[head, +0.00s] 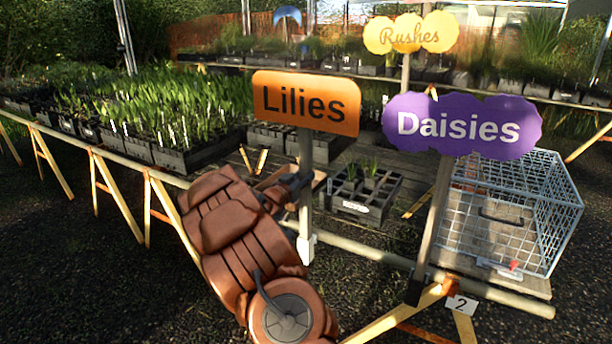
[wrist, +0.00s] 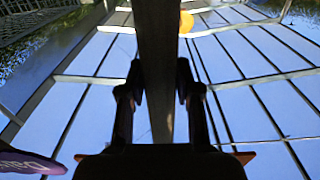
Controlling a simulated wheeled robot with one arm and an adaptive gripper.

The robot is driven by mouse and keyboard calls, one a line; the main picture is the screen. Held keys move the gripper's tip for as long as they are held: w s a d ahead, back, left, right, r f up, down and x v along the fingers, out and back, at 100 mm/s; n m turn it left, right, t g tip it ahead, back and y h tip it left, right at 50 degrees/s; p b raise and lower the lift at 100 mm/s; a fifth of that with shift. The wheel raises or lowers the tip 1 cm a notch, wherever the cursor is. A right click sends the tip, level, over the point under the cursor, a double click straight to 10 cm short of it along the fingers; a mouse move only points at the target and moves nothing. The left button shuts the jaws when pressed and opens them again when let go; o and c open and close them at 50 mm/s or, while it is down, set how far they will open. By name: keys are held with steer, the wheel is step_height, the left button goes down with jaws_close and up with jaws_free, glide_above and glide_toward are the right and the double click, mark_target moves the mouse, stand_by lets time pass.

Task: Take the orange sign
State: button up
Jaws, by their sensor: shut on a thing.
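The orange sign (head: 305,102) reads "Lilies" and stands upright on a grey post. My gripper (head: 297,183) is at that post, below the orange board. In the wrist view the post (wrist: 158,45) runs between the two fingers of my gripper (wrist: 160,85), which is shut on it.
A purple "Daisies" sign (head: 462,126) stands close to the right, also at the wrist view's lower left (wrist: 30,163). A yellow "Rushes" sign (head: 411,35) is behind. A wire cage (head: 520,215) and a black pot tray (head: 385,200) rest on the bench. Plant trays fill the left.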

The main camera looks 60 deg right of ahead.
mark_target(303, 139)
jaws_close()
steer(key=shift+r, duration=0.1)
steer(key=shift+r+p, duration=4.45)
steer(key=shift+r, duration=1.8)
